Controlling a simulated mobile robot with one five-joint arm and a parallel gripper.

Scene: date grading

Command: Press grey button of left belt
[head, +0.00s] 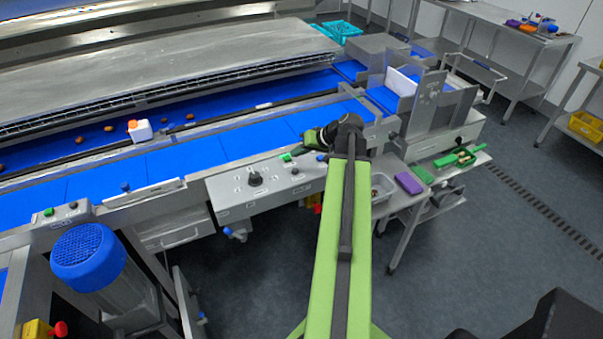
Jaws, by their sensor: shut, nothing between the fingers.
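A grey control panel (226,200) on the front of the line, in the middle of the head view, carries a black knob (255,179), a green button (287,157) and a small dark grey button (295,171). A second, smaller box (60,219) at the far left has a green button (48,212) and a dark grey button (73,205). I cannot tell which box serves the left belt. My gripper (304,145) is shut and empty, pointing left over the right end of the middle panel, close to its green button. Contact with the panel cannot be made out.
Blue belts (215,147) run behind the panels, with several dates and a white block (140,131) on the rear one. A blue motor (88,257) stands at the lower left. A small table with a purple block (409,183) is right of my arm. Open floor lies at right.

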